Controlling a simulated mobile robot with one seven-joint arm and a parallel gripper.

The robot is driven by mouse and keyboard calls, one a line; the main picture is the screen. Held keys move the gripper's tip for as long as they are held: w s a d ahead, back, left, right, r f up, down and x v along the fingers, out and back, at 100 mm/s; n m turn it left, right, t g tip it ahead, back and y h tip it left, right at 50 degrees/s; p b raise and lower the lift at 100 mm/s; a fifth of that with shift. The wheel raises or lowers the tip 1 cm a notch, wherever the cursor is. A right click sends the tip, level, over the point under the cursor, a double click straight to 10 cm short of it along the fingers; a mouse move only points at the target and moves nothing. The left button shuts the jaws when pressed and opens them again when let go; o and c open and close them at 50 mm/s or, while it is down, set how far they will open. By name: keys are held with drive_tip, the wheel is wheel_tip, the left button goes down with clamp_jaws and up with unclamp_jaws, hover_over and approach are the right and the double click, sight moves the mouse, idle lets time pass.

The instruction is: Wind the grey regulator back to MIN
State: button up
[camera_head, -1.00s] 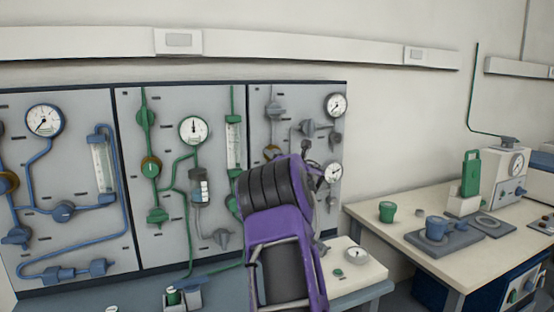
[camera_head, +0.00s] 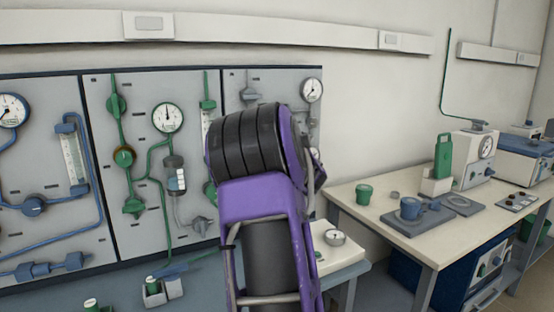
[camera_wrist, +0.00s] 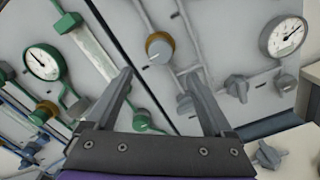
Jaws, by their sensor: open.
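The grey regulator (camera_wrist: 159,47) shows in the wrist view as a round grey knob with a brass-coloured collar and a pale mark on its face. It sits on the grey panel's pipework. My gripper (camera_wrist: 158,75) is open and empty. In the picture its fingertips lie below and to either side of the knob, apart from it; the distance in depth is hard to judge. No MIN lettering is legible. In the head view my purple and black arm hides the regulator and the gripper.
A grey dial gauge (camera_wrist: 284,37) and a grey valve handle (camera_wrist: 237,88) are right of the regulator. A green valve (camera_wrist: 141,121) and flow tube (camera_wrist: 95,55) are left.

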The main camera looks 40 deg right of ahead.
drive_tip(key=v, duration=0.6)
drive_tip(key=shift+s, duration=0.2)
